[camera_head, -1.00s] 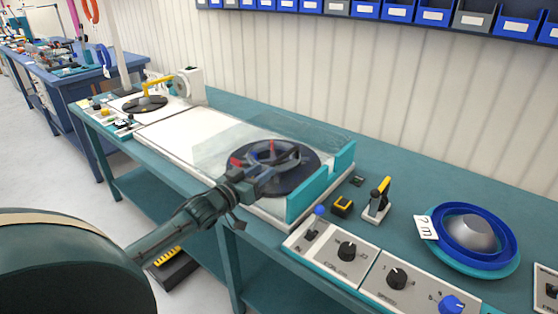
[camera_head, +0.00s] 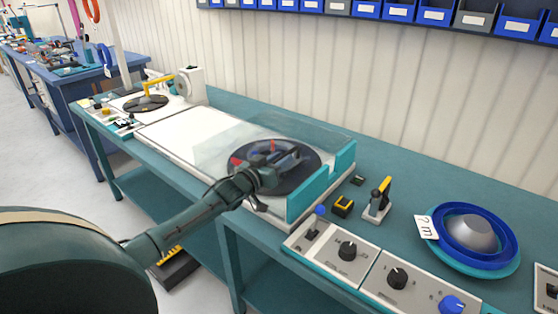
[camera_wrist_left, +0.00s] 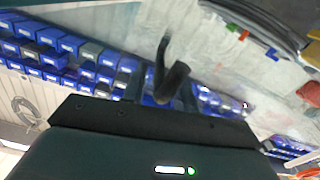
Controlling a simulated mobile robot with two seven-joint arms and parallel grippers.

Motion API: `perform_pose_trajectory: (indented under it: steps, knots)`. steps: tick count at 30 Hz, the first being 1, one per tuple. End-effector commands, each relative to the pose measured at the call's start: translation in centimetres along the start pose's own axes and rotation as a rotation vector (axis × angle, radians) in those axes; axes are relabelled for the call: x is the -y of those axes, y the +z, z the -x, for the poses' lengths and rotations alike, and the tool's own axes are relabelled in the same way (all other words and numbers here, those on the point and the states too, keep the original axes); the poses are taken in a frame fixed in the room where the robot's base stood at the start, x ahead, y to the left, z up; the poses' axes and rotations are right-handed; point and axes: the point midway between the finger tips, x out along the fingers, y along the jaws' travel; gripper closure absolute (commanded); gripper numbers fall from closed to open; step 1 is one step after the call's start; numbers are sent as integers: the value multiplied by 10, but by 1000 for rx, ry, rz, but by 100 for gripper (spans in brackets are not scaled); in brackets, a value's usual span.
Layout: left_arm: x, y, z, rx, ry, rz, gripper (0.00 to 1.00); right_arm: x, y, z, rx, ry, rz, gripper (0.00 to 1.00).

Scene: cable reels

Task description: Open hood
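The hood (camera_head: 225,140) is a clear cover with a teal right end (camera_head: 322,187). It lies over a dark round reel (camera_head: 303,178) on the white machine bed. My left gripper (camera_head: 290,158) reaches in from the left and overlaps the hood and the reel in the head view. Whether it touches the hood I cannot tell. In the left wrist view its dark fingers (camera_wrist_left: 167,72) show close together against a blurred background, and nothing clear shows between them. How far they are apart is unclear. My right gripper is not in view.
Right of the hood stand a yellow-handled lever (camera_head: 379,197), a control panel (camera_head: 350,255) with knobs, and a blue reel (camera_head: 470,235). A second turntable (camera_head: 145,103) is at the far left end. Blue bins (camera_head: 435,12) line the wall above.

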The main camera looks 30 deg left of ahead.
Motion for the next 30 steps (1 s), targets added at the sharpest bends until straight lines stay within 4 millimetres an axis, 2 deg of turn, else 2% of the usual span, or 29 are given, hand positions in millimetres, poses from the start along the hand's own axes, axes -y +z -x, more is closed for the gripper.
perform_pose_trajectory:
  steps: [2, 10, 23, 30]
  knots:
    - [0, 0, 0, 0, 0, 0, 78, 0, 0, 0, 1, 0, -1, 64]
    - [0, 0, 0, 0, 1, 1, 100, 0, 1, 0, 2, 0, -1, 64]
    - [0, 0, 0, 0, 2, 2, 100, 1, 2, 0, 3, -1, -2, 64]
    - [16, -2, 0, 0, -2, 0, 100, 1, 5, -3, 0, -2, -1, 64]
